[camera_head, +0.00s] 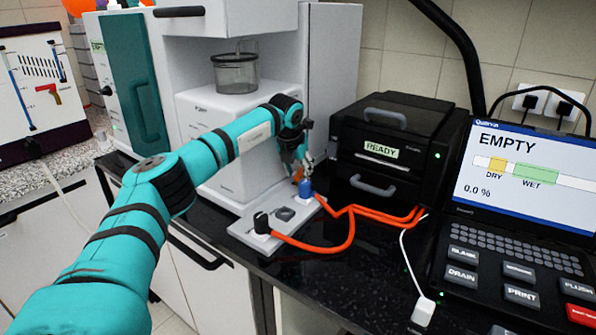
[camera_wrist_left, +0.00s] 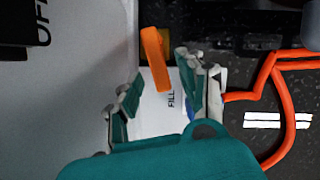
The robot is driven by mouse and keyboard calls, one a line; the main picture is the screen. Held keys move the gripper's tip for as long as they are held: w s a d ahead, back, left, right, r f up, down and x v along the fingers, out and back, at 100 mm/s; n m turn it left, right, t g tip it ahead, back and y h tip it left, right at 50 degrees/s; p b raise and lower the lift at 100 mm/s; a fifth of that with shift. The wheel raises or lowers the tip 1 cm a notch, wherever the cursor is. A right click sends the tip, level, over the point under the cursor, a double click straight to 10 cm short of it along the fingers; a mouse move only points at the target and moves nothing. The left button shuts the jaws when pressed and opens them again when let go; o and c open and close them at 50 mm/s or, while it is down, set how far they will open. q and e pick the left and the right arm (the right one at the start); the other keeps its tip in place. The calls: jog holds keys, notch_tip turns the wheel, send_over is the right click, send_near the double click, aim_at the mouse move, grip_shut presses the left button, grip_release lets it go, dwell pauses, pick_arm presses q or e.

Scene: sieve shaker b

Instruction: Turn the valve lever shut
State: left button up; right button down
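The orange valve lever (camera_wrist_left: 156,58) shows in the left wrist view, above a white plate marked FILL. That gripper is low over the far end of a white valve block (camera_head: 262,236), by a blue fitting (camera_head: 305,188). In the left wrist view my left gripper (camera_wrist_left: 165,88) is open. The lever's near end appears between its two fingers, with gaps on both sides. I cannot tell whether they touch it. My right gripper is in neither view.
Orange hoses (camera_head: 350,232) run from the block across the black counter (camera_head: 320,285). A black READY unit (camera_head: 390,140) stands behind to the right. A panel with an EMPTY screen (camera_head: 522,160) is at right. A white machine (camera_head: 235,140) rises behind my left arm.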

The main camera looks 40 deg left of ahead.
pick_arm(q)
grip_shut()
jog(key=shift+a+r+m+p, duration=0.1)
jog(key=shift+a+m+p, duration=0.1)
jog(key=shift+m+p, duration=0.35)
jog(key=shift+h, duration=0.3)
jog(key=shift+o, duration=0.5)
grip_release()
